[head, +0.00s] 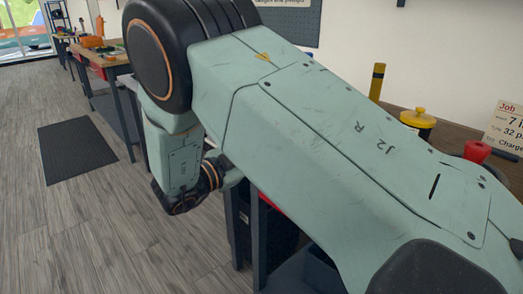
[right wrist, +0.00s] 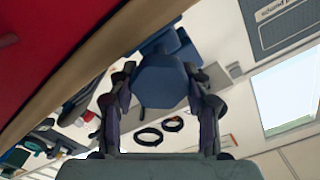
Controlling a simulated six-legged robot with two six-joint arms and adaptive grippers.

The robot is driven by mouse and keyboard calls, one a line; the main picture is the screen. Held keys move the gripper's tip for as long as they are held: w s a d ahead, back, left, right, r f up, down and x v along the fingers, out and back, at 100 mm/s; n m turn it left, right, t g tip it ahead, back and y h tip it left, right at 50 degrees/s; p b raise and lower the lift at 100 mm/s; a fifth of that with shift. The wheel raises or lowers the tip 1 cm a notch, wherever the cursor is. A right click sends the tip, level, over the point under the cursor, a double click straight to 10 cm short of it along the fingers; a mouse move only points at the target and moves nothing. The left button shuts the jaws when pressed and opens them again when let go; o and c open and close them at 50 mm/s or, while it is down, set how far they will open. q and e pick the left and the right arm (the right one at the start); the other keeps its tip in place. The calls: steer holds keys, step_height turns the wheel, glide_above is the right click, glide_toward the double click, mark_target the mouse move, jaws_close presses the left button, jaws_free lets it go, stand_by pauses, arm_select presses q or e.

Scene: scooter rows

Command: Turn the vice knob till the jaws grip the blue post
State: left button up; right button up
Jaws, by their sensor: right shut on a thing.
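In the right wrist view, my right gripper (right wrist: 161,74) has its two dark fingers on either side of a blue faceted knob (right wrist: 160,88) and is shut on it. More blue parts, perhaps of the vice (right wrist: 166,42), show just behind the knob. The jaws and the blue post cannot be made out in either view. In the head view my own right arm covers the middle and hides the work area. My left gripper is not in view.
In the head view, a yellow-lidded pot (head: 417,119), a yellow-and-black post (head: 377,80), a red object (head: 477,150) and a job card (head: 507,122) stand beyond my arm. A workbench (head: 105,60) runs along the left. A black mat (head: 77,150) lies on open floor.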

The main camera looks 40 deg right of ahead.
steer(key=shift+r, duration=0.1)
steer(key=o, duration=1.2)
steer(key=shift+d, duration=0.15)
